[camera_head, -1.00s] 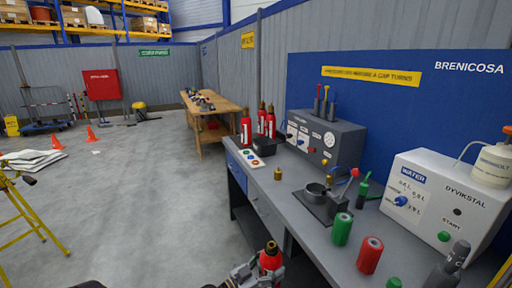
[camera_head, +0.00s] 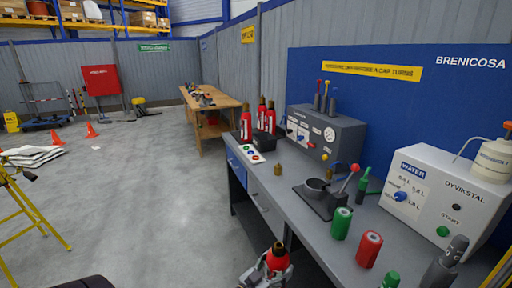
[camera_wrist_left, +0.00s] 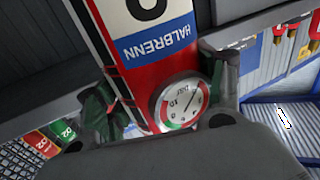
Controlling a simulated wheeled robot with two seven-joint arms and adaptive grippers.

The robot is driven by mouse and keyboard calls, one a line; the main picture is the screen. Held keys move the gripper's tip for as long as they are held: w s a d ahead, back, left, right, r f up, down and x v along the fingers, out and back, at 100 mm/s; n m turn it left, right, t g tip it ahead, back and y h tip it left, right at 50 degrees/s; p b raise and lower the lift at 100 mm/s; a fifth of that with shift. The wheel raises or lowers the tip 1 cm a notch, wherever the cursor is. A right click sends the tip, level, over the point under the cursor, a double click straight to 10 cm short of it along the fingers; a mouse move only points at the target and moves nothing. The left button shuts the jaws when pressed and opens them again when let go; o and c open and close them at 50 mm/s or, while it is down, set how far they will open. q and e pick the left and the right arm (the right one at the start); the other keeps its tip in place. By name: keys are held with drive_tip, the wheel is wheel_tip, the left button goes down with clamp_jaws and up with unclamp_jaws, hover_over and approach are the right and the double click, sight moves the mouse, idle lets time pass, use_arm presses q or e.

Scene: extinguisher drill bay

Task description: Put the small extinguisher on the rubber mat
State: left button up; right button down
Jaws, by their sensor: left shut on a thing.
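The small extinguisher (camera_head: 277,261) is red with a dark brass-coloured top, in front of the bench at the bottom of the head view. My left gripper (camera_head: 268,274) is shut on it, low beside the bench's front edge. In the left wrist view the extinguisher (camera_wrist_left: 122,62) shows a red body, a white and blue label and a round gauge, between the fingers of my left gripper (camera_wrist_left: 163,95). Its lower part is hidden in the head view. I cannot make out the rubber mat in either view. My right gripper is not in view.
The grey bench (camera_head: 300,235) carries a row of red extinguishers (camera_head: 262,117), a small brass part (camera_head: 278,169), a cup fixture (camera_head: 316,188), a green cylinder (camera_head: 341,223), a red cylinder (camera_head: 369,248) and a white water machine (camera_head: 445,205). Open floor (camera_head: 150,200) lies left. A yellow stand (camera_head: 35,215) is at far left.

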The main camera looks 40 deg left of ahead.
use_arm(q)
drive_tip(key=shift+w+d+r+n+y, duration=0.15)
drive_tip(key=shift+d+n+y, duration=0.35)
drive_tip(key=shift+d+y, duration=0.35)
drive_tip(key=shift+d+r+n+y, duration=0.15)
drive_tip(key=shift+d+n+y, duration=0.45)
drive_tip(key=shift+d, duration=0.35)
drive_tip(key=shift+d+r+y, duration=0.1)
drive_tip(key=shift+d+y, duration=0.15)
